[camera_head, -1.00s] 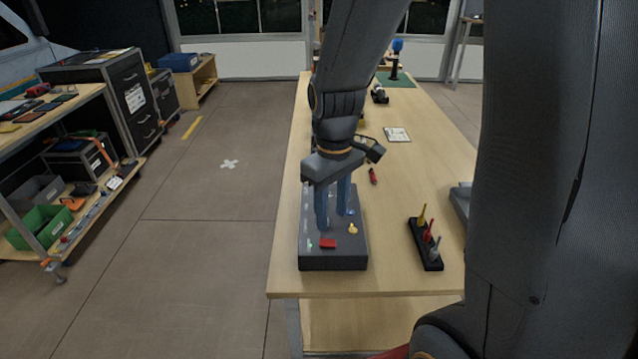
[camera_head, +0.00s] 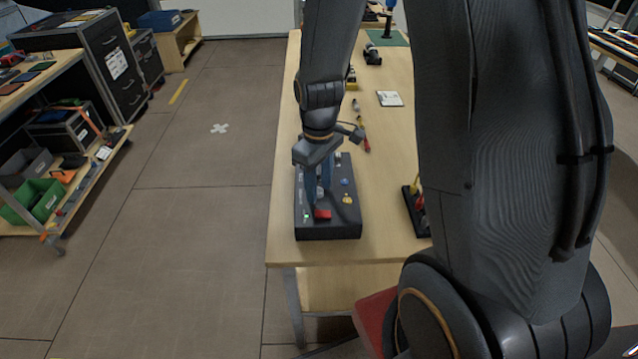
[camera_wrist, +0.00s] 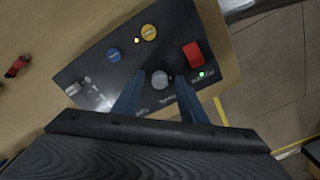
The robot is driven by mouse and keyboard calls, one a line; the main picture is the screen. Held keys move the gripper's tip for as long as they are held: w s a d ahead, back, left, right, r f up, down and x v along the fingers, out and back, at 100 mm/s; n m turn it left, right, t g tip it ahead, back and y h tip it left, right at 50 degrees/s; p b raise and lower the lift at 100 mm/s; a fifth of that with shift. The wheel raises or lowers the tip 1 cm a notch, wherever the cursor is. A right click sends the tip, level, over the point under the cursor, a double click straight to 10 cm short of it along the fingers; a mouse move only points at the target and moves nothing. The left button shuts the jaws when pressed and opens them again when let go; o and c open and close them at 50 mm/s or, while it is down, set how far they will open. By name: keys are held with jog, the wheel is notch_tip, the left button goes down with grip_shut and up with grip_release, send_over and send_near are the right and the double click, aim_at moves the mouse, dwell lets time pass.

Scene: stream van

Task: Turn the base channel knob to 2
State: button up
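A dark control box (camera_head: 328,232) lies on the wooden table. In the wrist view its panel (camera_wrist: 95,62) carries a grey knob (camera_wrist: 159,79), a blue knob (camera_wrist: 113,55), a yellow knob (camera_wrist: 149,32) and a red switch (camera_wrist: 193,55). Lettering is too small to read, so I cannot tell which knob is the base channel knob. My gripper (camera_head: 317,203) points down over the box. In the wrist view its blue fingers (camera_wrist: 159,84) stand on either side of the grey knob, open, with gaps visible. In the head view the fingers hide that knob.
A small green light (camera_wrist: 202,74) glows by the red switch. A black holder (camera_head: 411,215) with coloured tools stands right of the box, partly behind my arm. A red-handled tool (camera_head: 366,144) and a white card (camera_head: 390,99) lie farther back. The table's near edge is close.

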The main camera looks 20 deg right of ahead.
grip_shut()
jog(key=shift+m, duration=0.5)
jog(key=m+p, duration=0.1)
jog(key=m, duration=0.1)
jog(key=shift+m, duration=0.4)
jog(key=shift+m+p, duration=0.65)
jog(key=shift+m, duration=1.35)
grip_release()
